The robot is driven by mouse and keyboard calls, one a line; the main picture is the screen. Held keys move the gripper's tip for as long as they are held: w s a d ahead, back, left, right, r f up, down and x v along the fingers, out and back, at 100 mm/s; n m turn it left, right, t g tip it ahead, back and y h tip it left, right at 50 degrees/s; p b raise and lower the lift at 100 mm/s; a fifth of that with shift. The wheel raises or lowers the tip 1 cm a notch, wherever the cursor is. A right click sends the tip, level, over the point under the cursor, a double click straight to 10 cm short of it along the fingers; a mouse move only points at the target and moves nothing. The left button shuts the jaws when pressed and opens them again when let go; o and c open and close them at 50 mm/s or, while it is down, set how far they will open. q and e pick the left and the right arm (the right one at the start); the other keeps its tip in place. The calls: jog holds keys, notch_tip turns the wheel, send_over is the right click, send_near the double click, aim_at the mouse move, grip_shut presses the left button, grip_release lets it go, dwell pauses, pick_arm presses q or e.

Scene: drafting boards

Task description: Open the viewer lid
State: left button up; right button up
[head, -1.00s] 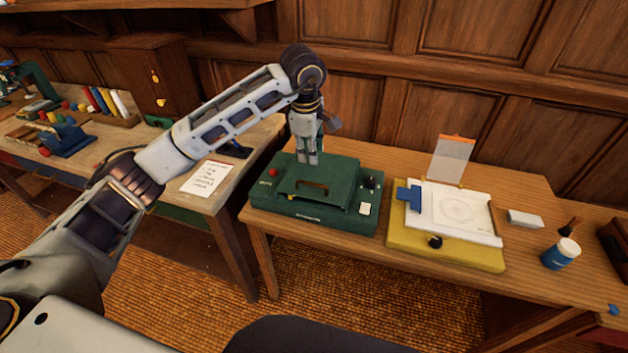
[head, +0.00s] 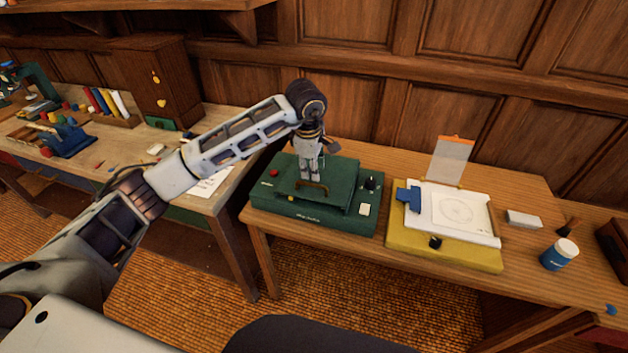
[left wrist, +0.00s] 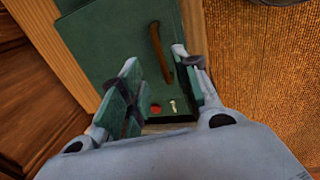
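The green viewer (head: 335,220) stands on the wooden table, its flat green lid (head: 283,190) down. A brown bar handle (head: 318,187) is on the lid near its front edge; the left wrist view also shows this handle (left wrist: 161,52). My left gripper (head: 310,181) points down just above the lid, at the handle. In the left wrist view its two fingers (left wrist: 154,62) are apart, with the handle showing between them, nearer the right finger. Contact cannot be told. My right gripper is not in view.
A red button (head: 274,172), black knob (head: 371,183) and pale switch (head: 365,209) sit on the viewer. To the right are a yellow drafting board (head: 430,252), an eraser-like white block (head: 524,219) and a blue jar (head: 560,256). A second bench (head: 225,190) stands left.

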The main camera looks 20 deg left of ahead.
aim_at(314, 185)
pick_arm(q)
jog(key=shift+w+f+p, duration=0.15)
jog(key=shift+w+f, duration=0.1)
jog(key=shift+f, duration=0.9)
jog(key=shift+w+f+p, duration=0.15)
jog(key=shift+w+f, duration=0.05)
jog(key=shift+f, duration=1)
jog(key=shift+w+f+p, duration=0.15)
jog(key=shift+w+f, duration=0.1)
jog(key=shift+f, duration=0.9)
grip_shut()
